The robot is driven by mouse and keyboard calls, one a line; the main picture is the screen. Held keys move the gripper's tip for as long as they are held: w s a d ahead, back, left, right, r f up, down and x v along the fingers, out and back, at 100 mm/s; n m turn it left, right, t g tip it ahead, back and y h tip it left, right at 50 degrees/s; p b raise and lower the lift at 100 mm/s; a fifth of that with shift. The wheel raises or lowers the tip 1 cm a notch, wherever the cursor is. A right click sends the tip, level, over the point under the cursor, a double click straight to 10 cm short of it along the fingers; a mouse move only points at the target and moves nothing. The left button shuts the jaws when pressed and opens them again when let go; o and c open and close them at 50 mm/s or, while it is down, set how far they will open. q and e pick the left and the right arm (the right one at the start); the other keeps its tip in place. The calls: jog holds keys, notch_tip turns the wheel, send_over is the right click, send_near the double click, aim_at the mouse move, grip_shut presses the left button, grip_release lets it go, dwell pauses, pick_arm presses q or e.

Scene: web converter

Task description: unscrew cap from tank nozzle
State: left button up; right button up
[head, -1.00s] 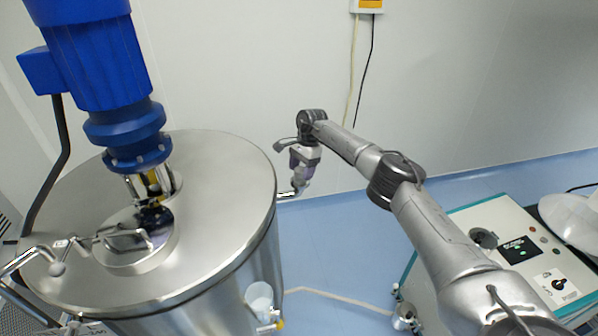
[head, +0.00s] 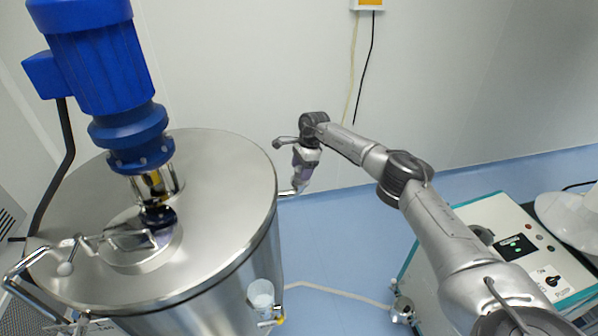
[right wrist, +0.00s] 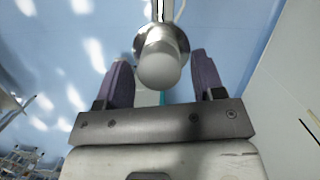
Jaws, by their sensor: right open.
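The steel tank (head: 235,185) stands at the left of the head view. A short metal nozzle (head: 286,194) sticks out from its right side. In the right wrist view the nozzle (right wrist: 162,12) comes in from the top and ends in a flange with a rounded, pale grey cap (right wrist: 160,68). My right gripper (head: 299,184) is by the nozzle's outer end. In the right wrist view its purple fingers (right wrist: 160,62) are open, one on each side of the cap, with visible gaps. The cap cannot be made out in the head view. My left gripper is not in view.
A blue motor (head: 95,60) stands on the tank lid, with a bent metal handle (head: 45,258) at the left. A white cup (head: 261,295) is by the tank's lower right side. A control cabinet (head: 485,215) stands at the right. Blue floor lies between.

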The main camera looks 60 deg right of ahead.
jog(key=shift+r+m+p, duration=0.1)
jog(key=shift+m+p, duration=0.75)
jog(key=shift+m, duration=0.25)
jog(key=shift+m+t, duration=0.3)
jog(key=shift+a+m+h+p, duration=0.1)
jog(key=shift+m+h+p, duration=0.2)
jog(key=shift+m+p, duration=0.6)
jog(key=shift+s+m+p, duration=0.1)
jog(key=shift+m+p, duration=0.7)
jog(key=shift+p, duration=0.2)
jog(key=shift+m+h, duration=0.3)
